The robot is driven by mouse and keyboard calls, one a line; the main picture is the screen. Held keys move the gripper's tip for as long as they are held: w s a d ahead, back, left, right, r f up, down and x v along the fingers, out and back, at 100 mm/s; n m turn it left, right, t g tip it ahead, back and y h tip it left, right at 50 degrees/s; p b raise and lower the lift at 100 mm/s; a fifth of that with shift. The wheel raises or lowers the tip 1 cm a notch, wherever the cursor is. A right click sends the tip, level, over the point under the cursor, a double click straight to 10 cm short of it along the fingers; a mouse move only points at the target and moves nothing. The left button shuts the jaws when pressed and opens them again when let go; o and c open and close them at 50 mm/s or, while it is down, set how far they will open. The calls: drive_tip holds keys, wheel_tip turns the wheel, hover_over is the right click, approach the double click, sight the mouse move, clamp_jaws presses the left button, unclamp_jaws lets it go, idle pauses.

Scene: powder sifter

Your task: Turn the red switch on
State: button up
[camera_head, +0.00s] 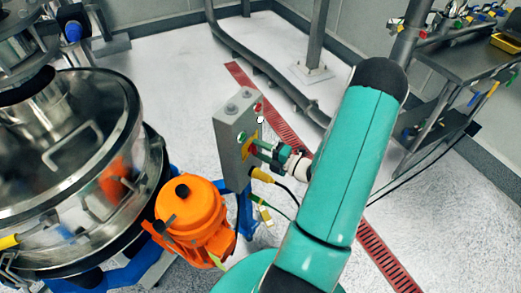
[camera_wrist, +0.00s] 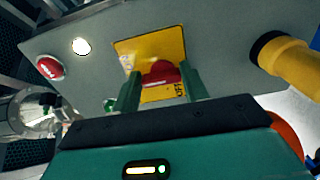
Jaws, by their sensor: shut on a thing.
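The red switch (camera_wrist: 160,74) is a rotary knob on a yellow plate (camera_wrist: 140,48) on the face of a grey control box (camera_head: 228,135). In the wrist view its red top shows between the two green fingers of my gripper (camera_wrist: 161,80). The gripper is shut on the switch, one finger on each side. Lettering that looks like "OFF" shows on the plate near the right finger. In the head view my gripper (camera_head: 262,150) reaches the box face from the right.
A red button (camera_wrist: 50,67) and a lit white lamp (camera_wrist: 81,46) sit left of the switch; a yellow connector (camera_wrist: 292,64) juts out at right. The steel sifter (camera_head: 75,150) and orange motor (camera_head: 195,222) stand left of my arm. Cables hang below the box.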

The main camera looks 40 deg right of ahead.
drive_tip(key=o, duration=1)
drive_tip(key=shift+s, duration=0.1)
drive_tip(key=v, duration=1.3)
drive_tip(key=shift+s, duration=0.35)
